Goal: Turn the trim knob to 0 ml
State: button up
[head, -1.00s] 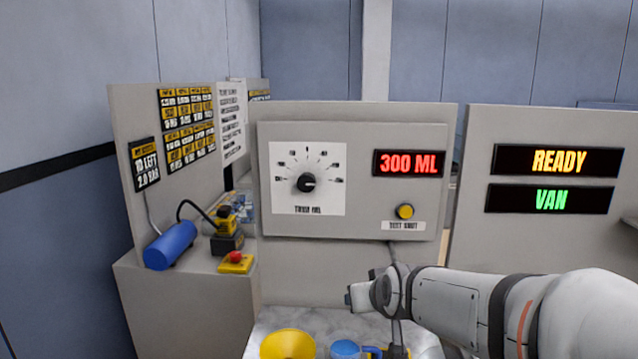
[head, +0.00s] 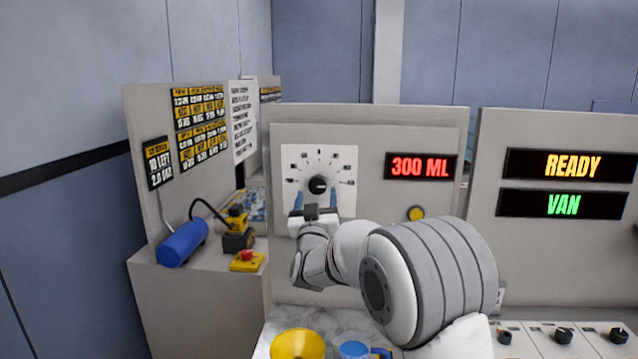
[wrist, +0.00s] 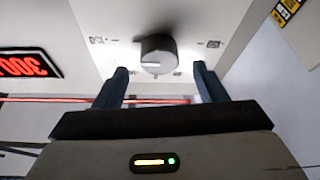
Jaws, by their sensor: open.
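The trim knob (head: 318,185) is a round black knob on a white dial plate (head: 346,158) with marks around it. It also shows in the wrist view (wrist: 158,55), beyond and between the two fingertips. My gripper (head: 316,200) is open, with blue fingers spread just below the knob in the head view. In the wrist view the fingers (wrist: 161,75) do not appear to touch the knob. A red display (head: 421,167) reads 300 ML. The lettering under the dial is hidden by my gripper, and the dial marks are too small to read.
A yellow button (head: 415,213) sits on the panel right of the dial. A yellow funnel (head: 298,344) and a blue-topped jug (head: 354,348) stand below my arm.

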aim_at(317, 187)
jog(key=p+x, duration=0.1)
jog(key=x, duration=0.4)
jog(key=shift+c, duration=0.2)
jog(key=c, duration=1)
jog(key=shift+o, duration=0.2)
jog(key=shift+f, duration=0.1)
